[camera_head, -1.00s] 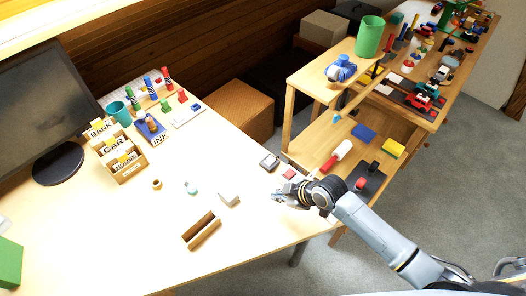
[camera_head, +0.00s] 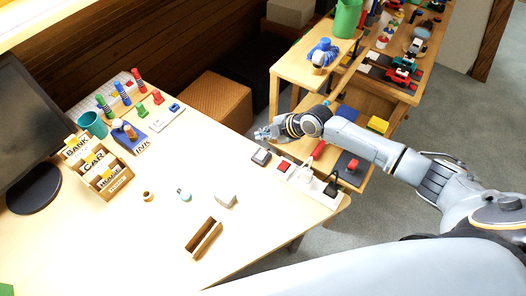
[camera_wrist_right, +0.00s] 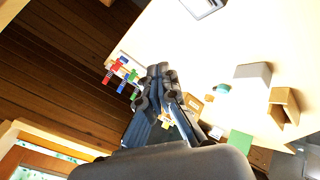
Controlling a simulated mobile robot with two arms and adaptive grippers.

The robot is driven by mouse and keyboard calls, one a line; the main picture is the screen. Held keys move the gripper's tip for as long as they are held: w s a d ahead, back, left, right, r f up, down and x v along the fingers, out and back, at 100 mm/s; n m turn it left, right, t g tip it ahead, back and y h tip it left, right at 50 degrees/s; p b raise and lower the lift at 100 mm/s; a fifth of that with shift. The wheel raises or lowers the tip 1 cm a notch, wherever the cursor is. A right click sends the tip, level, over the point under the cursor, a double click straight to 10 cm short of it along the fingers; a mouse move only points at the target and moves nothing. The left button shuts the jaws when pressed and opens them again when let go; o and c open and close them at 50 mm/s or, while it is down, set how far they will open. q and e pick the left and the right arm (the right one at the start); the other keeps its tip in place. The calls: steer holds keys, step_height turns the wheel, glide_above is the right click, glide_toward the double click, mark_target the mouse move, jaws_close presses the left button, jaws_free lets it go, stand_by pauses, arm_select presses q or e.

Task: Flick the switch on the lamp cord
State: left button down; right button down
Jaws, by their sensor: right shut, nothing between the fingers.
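I cannot make out a lamp or its cord for certain. A white power strip (camera_head: 311,185) lies along the desk's right edge, with a red switch (camera_head: 283,166) at its far end and a black plug (camera_head: 331,187) in it. A small grey, dark-topped box (camera_head: 261,157) lies just beyond the red switch. My right gripper (camera_head: 262,134) is shut and empty, beyond the grey box near the desk's far right edge and apparently above it. Its dark fingers (camera_wrist_right: 159,72) show in the right wrist view. My left gripper is not in view.
The desk (camera_head: 150,240) holds a light bulb (camera_head: 184,195), a grey wedge (camera_head: 226,200), a wooden block pair (camera_head: 204,238), a card holder (camera_head: 105,175) and stamps. A wooden workbench (camera_head: 297,68) stands beyond on the right. The desk's middle is mostly clear.

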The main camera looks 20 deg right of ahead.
mark_target(265, 153)
steer(key=f+b, duration=0.4)
steer(key=f, duration=0.1)
steer(key=f+b, duration=0.2)
steer(key=shift+w+d+f, duration=0.3)
steer(key=shift+d+f, duration=0.05)
steer(key=shift+d+f+b, duration=0.1)
steer(key=shift+f+b, duration=0.25)
steer(key=shift+b, duration=0.25)
stand_by(0.5)
steer(key=shift+f+b, duration=0.35)
steer(key=shift+b, duration=0.25)
steer(key=shift+d+f+b, duration=0.1)
steer(key=shift+f+b, duration=0.25)
steer(key=shift+b, duration=0.05)
stand_by(0.4)
steer(key=shift+r, duration=0.1)
